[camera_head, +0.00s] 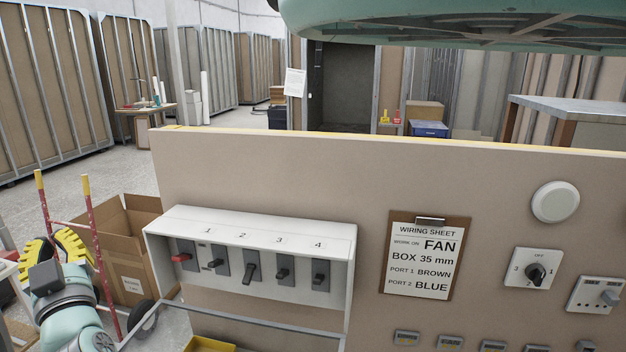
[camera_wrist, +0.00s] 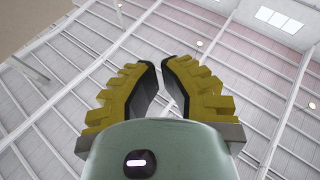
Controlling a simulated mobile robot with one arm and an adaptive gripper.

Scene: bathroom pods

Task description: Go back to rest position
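My gripper (camera_head: 52,244) is at the lower left in the head view, beside a red-and-white striped frame and left of the panel. Its yellow ribbed fingers show partly behind its wrist. In the wrist view my gripper (camera_wrist: 161,62) points up toward the ceiling. Its fingers lean toward each other with a narrow gap between the tips and nothing held. The panel (camera_head: 250,165) carries a white switch box (camera_head: 335,235) with several switches; the leftmost has a red handle (camera_head: 181,257).
A wiring sheet (camera_head: 425,255), a rotary knob (camera_head: 536,273) and a round white cover (camera_head: 555,202) are on the panel. An open cardboard box (camera_head: 130,245) stands near my gripper. A teal structure (camera_head: 470,22) hangs over the top right. Grey floor is clear at left.

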